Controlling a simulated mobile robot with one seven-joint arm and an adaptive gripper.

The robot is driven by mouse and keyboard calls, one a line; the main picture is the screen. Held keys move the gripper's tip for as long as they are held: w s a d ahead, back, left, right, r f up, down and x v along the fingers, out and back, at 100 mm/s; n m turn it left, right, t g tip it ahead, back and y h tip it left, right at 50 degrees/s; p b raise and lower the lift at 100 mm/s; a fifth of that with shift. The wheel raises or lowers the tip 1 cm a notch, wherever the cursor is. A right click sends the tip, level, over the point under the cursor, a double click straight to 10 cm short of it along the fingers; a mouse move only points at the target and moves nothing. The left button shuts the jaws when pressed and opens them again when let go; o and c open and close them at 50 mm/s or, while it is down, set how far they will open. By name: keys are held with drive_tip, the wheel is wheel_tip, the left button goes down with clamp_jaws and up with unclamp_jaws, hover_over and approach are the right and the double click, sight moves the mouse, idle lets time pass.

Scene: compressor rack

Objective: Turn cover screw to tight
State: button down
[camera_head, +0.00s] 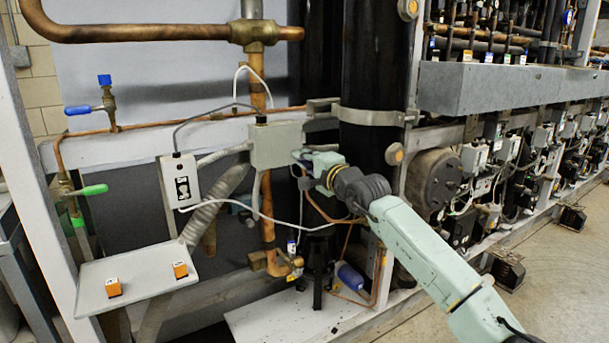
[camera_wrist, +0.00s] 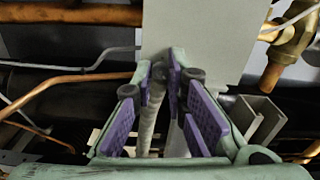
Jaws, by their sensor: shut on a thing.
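A grey box (camera_head: 274,146) is mounted at the middle of the rack, left of the black vertical cylinder. In the wrist view its plain grey face (camera_wrist: 205,38) fills the top middle. My gripper (camera_head: 298,156) reaches in from the right, with its fingertips at the box's lower right side. In the wrist view my gripper (camera_wrist: 161,70) has its purple-padded fingers drawn together at the tips, at the box's lower edge. A small dark piece between the tips looks like the cover screw (camera_wrist: 159,71), mostly hidden by the fingers. How far it is turned cannot be seen.
A white switch box (camera_head: 181,181) hangs left of the grey box. A tray (camera_head: 140,277) with two small orange blocks stands at lower left. The black cylinder (camera_head: 375,70) and its clamp stand close to my arm. Copper pipes and thin cables run around the box.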

drive_tip(key=m+b, duration=1.4)
drive_tip(key=m, duration=1.1)
drive_tip(key=shift+f+m, duration=0.1)
drive_tip(key=shift+m, duration=0.2)
idle(0.4)
drive_tip(key=c, duration=1.6)
unclamp_jaws()
drive_tip(key=v, duration=1.2)
drive_tip(key=shift+s, duration=0.1)
